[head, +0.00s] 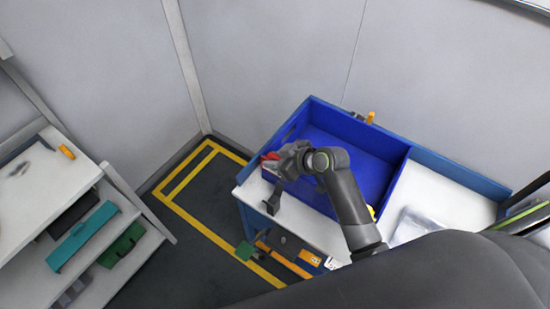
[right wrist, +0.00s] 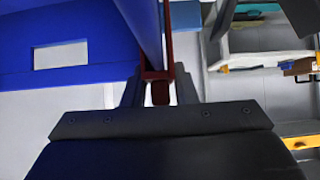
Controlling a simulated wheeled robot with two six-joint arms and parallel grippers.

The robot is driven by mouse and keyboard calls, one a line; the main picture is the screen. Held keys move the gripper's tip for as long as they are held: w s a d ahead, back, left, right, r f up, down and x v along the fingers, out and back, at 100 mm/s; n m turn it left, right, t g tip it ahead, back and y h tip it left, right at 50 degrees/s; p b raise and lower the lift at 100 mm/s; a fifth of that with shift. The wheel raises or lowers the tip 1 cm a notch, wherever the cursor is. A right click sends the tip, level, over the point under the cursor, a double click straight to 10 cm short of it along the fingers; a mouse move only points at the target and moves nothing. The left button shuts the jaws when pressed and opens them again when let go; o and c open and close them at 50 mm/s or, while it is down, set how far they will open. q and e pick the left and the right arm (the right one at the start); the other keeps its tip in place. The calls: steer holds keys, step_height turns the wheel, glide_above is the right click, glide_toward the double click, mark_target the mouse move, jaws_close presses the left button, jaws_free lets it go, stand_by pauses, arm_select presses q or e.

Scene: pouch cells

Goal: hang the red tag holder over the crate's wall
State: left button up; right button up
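The blue crate (head: 385,172) stands on a white-topped bench. My right gripper (head: 277,160) is over the crate's left front corner. The red tag holder (head: 269,156) shows as a small red piece at its fingertips. In the right wrist view, the red tag holder (right wrist: 158,76) spans the gap between the two fingertips of the right gripper (right wrist: 158,88), which appear shut on it. One thin red leg runs up just right of a blue crate wall (right wrist: 139,20). Whether the holder touches the wall cannot be told. My left gripper is not in view.
An orange item (head: 370,117) stands behind the crate. A clear bag-like item (head: 417,225) lies right of it on the bench. White shelves (head: 128,215) with teal and green items stand at left.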

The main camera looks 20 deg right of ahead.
steer(key=o, duration=0.4)
steer(key=b+v, duration=0.1)
steer(key=v, duration=1.6)
steer(key=shift+r+b, duration=0.25)
steer(key=shift+b, duration=0.15)
steer(key=shift+s, duration=0.1)
